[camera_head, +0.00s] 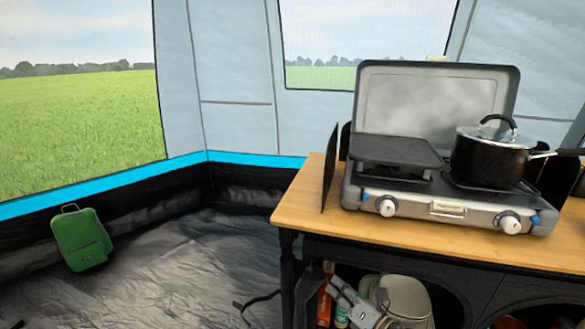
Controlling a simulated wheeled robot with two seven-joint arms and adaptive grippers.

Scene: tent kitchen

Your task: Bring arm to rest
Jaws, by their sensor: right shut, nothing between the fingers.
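My right gripper (331,276) shows at the bottom of the head view, in front of the open shelf under the wooden table. Its fingers are together, with nothing seen between them. It is below the tabletop and apart from the stove. The rest of my right arm is hard to make out against the items behind it. My left gripper cannot be made out in this view.
A camping stove (449,207) with raised lid stands on the wooden table (300,212). A black lidded pot (487,162) sits on its right burner, handle pointing right. A green suitcase (82,240) stands at the left. The grey tent floor (175,275) is mostly clear.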

